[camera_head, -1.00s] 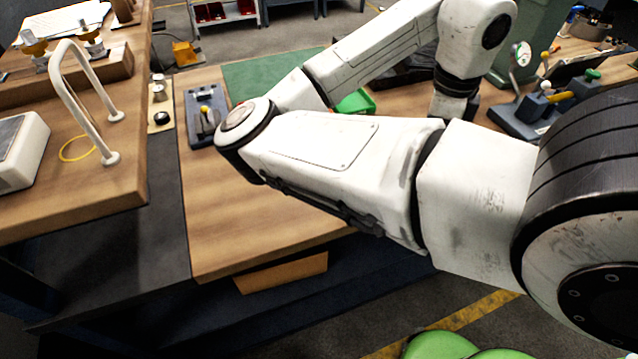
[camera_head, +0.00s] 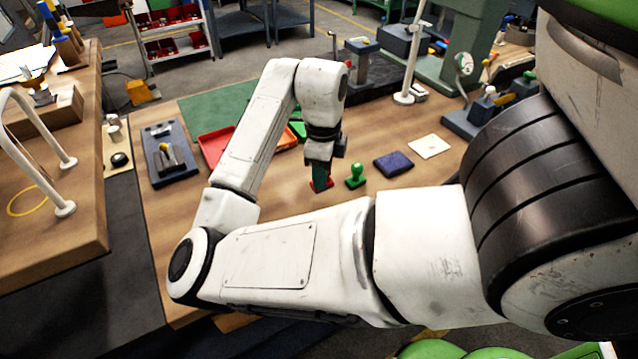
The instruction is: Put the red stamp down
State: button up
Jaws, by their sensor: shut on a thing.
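The fingers hide the upper part of the stamp. The stamp's base is at or just above the bench top; I cannot tell whether it touches. A green stamp (camera_head: 355,176) stands upright just right of it, apart from it.
A dark blue pad (camera_head: 393,163) and a white card (camera_head: 429,146) lie farther right. A dial gauge stand (camera_head: 464,66) is at the back right. Bench nearer me looks clear.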

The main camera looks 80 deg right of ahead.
jog(key=shift+w+f, duration=0.25)
jog(key=shift+f, duration=0.05)
jog(key=shift+w+f, duration=0.1)
jog(key=shift+f, duration=1.6)
jog(key=shift+f, duration=0.1)
jog(key=o, duration=0.9)
jog(key=shift+c, duration=0.2)
notch_tip(320, 180, up, 12)
jog(key=shift+r, duration=0.15)
